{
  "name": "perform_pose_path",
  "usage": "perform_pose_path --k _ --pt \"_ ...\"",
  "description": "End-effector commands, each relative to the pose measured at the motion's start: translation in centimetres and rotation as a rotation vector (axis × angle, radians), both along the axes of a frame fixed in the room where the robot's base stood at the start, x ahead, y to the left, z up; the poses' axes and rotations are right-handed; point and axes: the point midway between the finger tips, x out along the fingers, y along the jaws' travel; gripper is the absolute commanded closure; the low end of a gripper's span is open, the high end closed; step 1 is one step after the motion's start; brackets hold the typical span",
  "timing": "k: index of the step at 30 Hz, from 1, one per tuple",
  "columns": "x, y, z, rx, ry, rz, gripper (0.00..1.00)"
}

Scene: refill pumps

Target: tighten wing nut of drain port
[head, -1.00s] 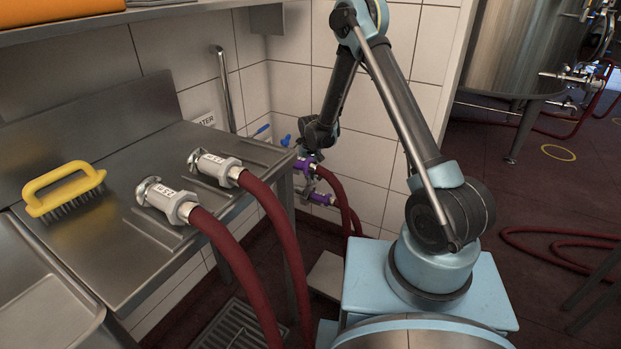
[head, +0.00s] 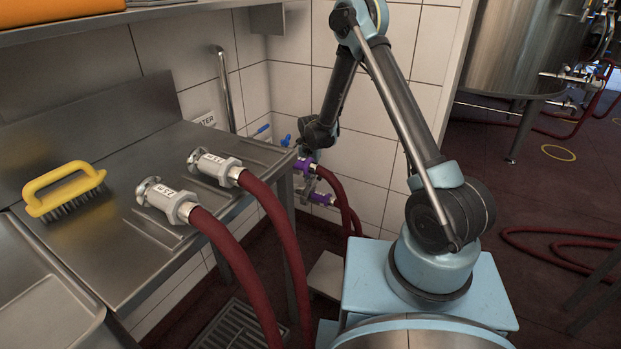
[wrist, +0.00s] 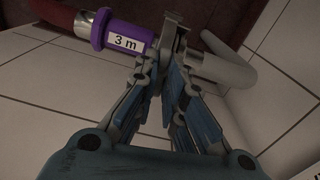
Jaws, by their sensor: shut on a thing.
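In the wrist view my gripper (wrist: 170,66) is shut at the metal clamp (wrist: 177,28) of a pipe joint. The part between its fingertips, which I take to be the wing nut, is mostly hidden by the fingers. A purple collar labelled "3 m" (wrist: 122,39) on a red hose sits left of the clamp, and a pale curved pipe (wrist: 235,68) sits right of it. In the head view my gripper is small and partly hidden beside the upper purple collar (head: 304,164). A second purple collar (head: 321,199) is below it.
Two red hoses with metal ends (head: 215,166) (head: 168,200) lie over the steel counter (head: 120,180). A yellow brush (head: 62,190) lies at left. The tiled wall (head: 365,165) is close behind the joint. Blue valve handles (head: 262,130) are at its left.

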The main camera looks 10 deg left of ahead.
Motion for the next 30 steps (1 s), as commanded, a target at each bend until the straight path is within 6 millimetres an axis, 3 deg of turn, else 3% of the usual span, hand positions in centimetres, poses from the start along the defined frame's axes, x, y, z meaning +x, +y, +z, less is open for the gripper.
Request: perform_pose_path --k 17,18,20,30 --pt "0.22 0.04 0.01 0.001 -0.004 -0.033 1.0" --pt "0.22 0.03 0.01 0.001 -0.004 -0.033 0.83" --pt "0.2 0.03 0.01 0.001 -0.003 -0.032 0.7" --pt "0.06 0.01 0.01 0.0 -0.001 -0.029 0.7"
